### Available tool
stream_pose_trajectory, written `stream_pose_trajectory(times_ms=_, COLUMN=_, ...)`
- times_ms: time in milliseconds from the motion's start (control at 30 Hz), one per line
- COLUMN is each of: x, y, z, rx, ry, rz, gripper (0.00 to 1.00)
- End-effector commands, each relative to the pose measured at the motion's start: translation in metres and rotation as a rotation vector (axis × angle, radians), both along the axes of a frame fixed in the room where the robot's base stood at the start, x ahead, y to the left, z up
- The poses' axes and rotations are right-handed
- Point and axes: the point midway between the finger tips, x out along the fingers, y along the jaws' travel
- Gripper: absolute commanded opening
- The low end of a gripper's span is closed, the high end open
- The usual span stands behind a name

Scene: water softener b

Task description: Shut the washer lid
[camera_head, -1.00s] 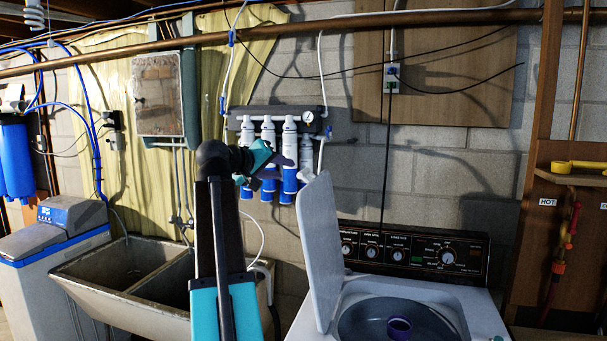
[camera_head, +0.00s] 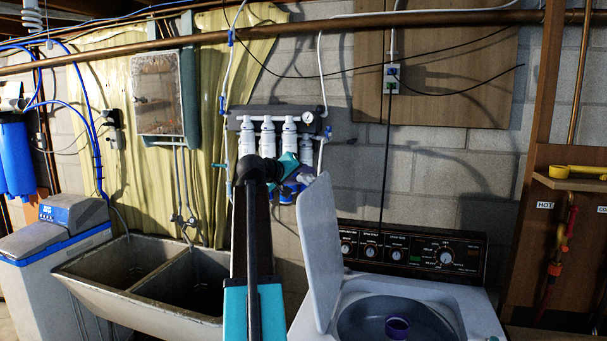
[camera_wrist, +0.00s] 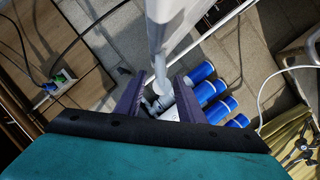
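The washer (camera_head: 465,306) stands at the lower right with its white lid (camera_head: 321,245) raised, nearly upright and leaning slightly left. The open tub shows beside the lid, with a purple part inside. My gripper (camera_head: 304,178) is near the lid's upper edge, on its left and wall side; I cannot tell if it touches. In the wrist view the two dark purple fingers (camera_wrist: 157,88) are apart. A white edge, seemingly the lid (camera_wrist: 180,25), runs from the top down toward the gap between them. Nothing is visibly gripped.
Water filters with blue bottoms (camera_head: 268,137) hang on the wall behind my gripper. A double concrete sink (camera_head: 150,310) and a water softener (camera_head: 60,260) stand to the left. A wooden shelf (camera_head: 575,182) is at the right.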

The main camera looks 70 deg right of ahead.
Motion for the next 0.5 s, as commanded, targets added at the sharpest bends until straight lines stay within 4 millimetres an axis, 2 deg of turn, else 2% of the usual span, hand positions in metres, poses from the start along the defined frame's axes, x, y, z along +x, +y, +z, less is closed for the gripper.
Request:
stream_pose_trajectory(times_ms=400, x=-0.0016, y=-0.006, z=-0.0017, rx=-0.001, ry=-0.001, rz=0.0, gripper=0.35)
stream_pose_trajectory(times_ms=500, x=-0.0014, y=-0.0059, z=-0.0017, rx=-0.001, ry=-0.001, rz=0.0, gripper=0.2)
